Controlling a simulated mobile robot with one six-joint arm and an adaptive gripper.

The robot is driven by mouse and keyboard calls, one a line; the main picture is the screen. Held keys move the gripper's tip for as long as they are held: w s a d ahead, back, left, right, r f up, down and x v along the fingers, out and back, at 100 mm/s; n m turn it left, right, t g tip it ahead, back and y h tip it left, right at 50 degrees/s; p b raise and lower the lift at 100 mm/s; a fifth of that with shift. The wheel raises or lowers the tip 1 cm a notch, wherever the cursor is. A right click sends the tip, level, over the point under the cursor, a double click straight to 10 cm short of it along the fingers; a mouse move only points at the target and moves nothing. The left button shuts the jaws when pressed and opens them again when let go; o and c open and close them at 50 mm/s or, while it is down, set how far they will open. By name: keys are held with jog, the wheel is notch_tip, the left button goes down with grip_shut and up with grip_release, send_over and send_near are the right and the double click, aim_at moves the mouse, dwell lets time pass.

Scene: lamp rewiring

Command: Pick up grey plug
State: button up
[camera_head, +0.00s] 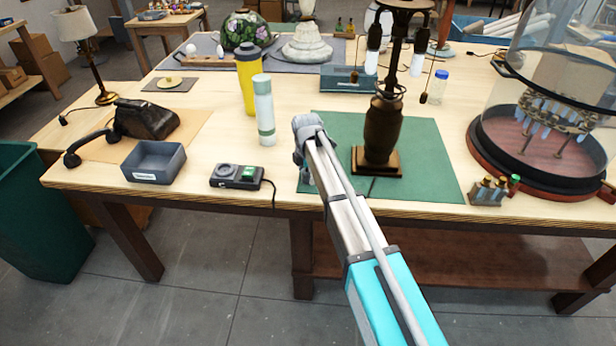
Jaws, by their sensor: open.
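My gripper (307,180) hangs at the end of my arm over the front left part of the green mat (430,160). It is open, small in view and partly hidden by my own arm. I cannot make out a grey plug clearly; the area under and behind my gripper is hidden. A dark brown lamp (383,130) stands upright on the mat, right of my gripper. A short dark line, perhaps a cord, runs from its base to the table's front edge.
A grey tray (153,162), a black telephone (147,120), a pale green bottle (264,110) and a yellow bottle (248,80) stand left. A glass-domed lamp (550,95) and small bottles (489,191) stand right.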

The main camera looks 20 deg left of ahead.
jog(key=shift+c, duration=0.2)
jog(key=c, duration=1.2)
jog(key=shift+r, duration=0.1)
notch_tip(320, 180, up, 2)
jog(key=p, duration=0.2)
jog(key=shift+r+p, duration=0.25)
jog(key=shift+p, duration=0.1)
jog(key=shift+s+d+r+p, duration=1.05)
jog(key=shift+s+r+p, duration=0.65)
jog(key=shift+s, duration=0.4)
jog(key=shift+s+d+r+p, duration=1.05)
jog(key=shift+s+r+p, duration=0.7)
jog(key=shift+s, duration=0.35)
jog(key=shift+s+d+r+p, duration=1.05)
jog(key=shift+s+r+p, duration=0.65)
jog(key=shift+s, duration=0.4)
